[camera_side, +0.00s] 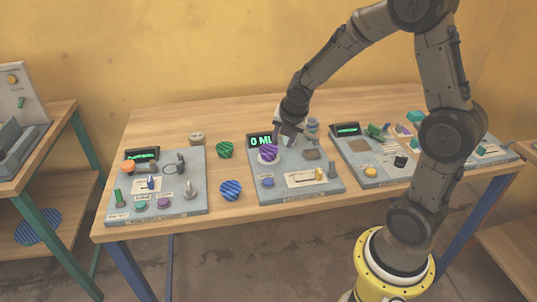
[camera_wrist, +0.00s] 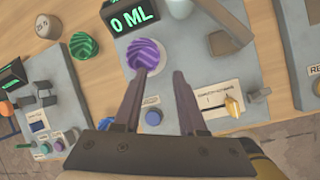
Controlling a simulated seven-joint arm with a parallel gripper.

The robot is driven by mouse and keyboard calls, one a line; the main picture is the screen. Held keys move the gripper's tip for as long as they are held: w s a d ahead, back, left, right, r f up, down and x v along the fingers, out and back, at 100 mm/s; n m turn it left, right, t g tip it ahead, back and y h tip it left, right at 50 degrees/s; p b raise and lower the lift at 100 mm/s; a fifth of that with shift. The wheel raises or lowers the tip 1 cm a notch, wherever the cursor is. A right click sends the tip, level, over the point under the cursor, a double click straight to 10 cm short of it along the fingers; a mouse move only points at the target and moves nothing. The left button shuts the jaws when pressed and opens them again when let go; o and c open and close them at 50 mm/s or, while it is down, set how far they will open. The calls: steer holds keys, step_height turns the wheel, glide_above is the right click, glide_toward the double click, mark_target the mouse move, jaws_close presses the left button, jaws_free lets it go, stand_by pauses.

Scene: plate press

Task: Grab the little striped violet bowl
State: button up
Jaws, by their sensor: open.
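The little striped violet bowl (camera_side: 269,152) sits on a pale round pad on the middle grey panel (camera_side: 325,190). In the wrist view the violet bowl (camera_wrist: 143,54) lies just beyond the tip of the left finger. My gripper (camera_side: 284,132) is above the panel, close to the bowl in the side view. In the wrist view my gripper (camera_wrist: 166,75) has its two dark fingers apart with nothing between them. I cannot tell exactly how high the fingertips are above the panel.
A green striped bowl (camera_side: 224,149) and a blue striped bowl (camera_side: 231,190) stand on the wooden table left of the panel. A display reading "0 ML" (camera_wrist: 131,17) is behind the violet bowl. A yellow-tipped lever (camera_wrist: 234,105) and a blue button (camera_wrist: 153,117) are on the same panel.

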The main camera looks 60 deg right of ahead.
mark_target(276, 151)
steer(key=shift+w+a+x, duration=0.1)
steer(key=shift+w+x, duration=0.05)
steer(key=shift+x, duration=1.6)
steer(key=shift+w+a+x, duration=0.1)
steer(key=shift+x, duration=1.7)
steer(key=shift+c, duration=0.2)
jaws_close()
